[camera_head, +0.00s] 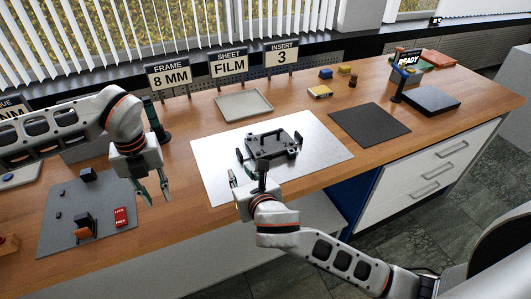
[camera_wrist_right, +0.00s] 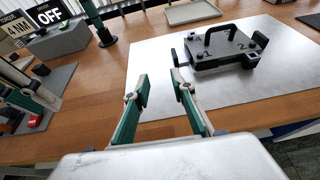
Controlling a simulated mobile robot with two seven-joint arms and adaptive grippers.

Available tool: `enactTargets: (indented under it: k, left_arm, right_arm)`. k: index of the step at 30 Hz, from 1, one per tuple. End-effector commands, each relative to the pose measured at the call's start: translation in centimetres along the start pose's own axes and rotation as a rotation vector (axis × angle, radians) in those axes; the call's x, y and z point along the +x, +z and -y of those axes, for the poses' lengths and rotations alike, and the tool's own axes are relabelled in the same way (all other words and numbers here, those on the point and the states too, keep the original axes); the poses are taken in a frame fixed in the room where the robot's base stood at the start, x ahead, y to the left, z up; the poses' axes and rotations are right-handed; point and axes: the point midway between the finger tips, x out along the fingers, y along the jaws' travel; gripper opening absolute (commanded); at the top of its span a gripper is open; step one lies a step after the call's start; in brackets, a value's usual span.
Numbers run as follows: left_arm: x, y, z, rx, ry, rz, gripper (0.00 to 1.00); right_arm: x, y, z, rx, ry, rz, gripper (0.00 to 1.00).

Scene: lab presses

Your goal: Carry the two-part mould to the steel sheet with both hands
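The two-part mould (camera_head: 272,145), a dark block with a raised handle on top and side grips, rests on the shiny steel sheet (camera_head: 315,150). In the right wrist view the mould (camera_wrist_right: 222,52) lies beyond and to the right of my fingers, on the sheet (camera_wrist_right: 265,90). My right gripper (camera_head: 247,180) is at the sheet's near edge, just in front of the mould; its fingers (camera_wrist_right: 160,90) are apart with nothing between them. My left gripper (camera_head: 156,190) hangs left of the sheet, fingers apart and empty, clear of the mould.
A grey mat (camera_head: 90,215) with small blocks and a red tag lies at left. An empty tray (camera_head: 243,104) stands behind the sheet, and a black mat (camera_head: 370,124) lies right of it. Signs (camera_head: 228,64) line the back. A dark slab (camera_head: 431,101) sits far right.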

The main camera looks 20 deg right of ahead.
Motion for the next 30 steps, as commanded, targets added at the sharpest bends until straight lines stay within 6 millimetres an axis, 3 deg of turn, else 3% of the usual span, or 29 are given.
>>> enactTargets:
  k: [8, 21, 30]
  left_arm:
    - [0.0, 0.0, 0.0, 0.000, 0.000, 0.000, 0.25]
    - [0.0, 0.0, 0.0, 0.000, 0.000, 0.000, 0.25]
    - [0.0, 0.0, 0.0, 0.000, 0.000, 0.000, 0.25]
  right_arm:
    - [-1.2, 0.0, 0.0, 0.001, 0.002, 0.001, 0.25]
    - [-9.4, 0.1, 0.2, 0.001, 0.002, 0.000, 0.25]
    - [-11.8, 0.1, 0.3, -0.001, 0.000, 0.000, 0.25]
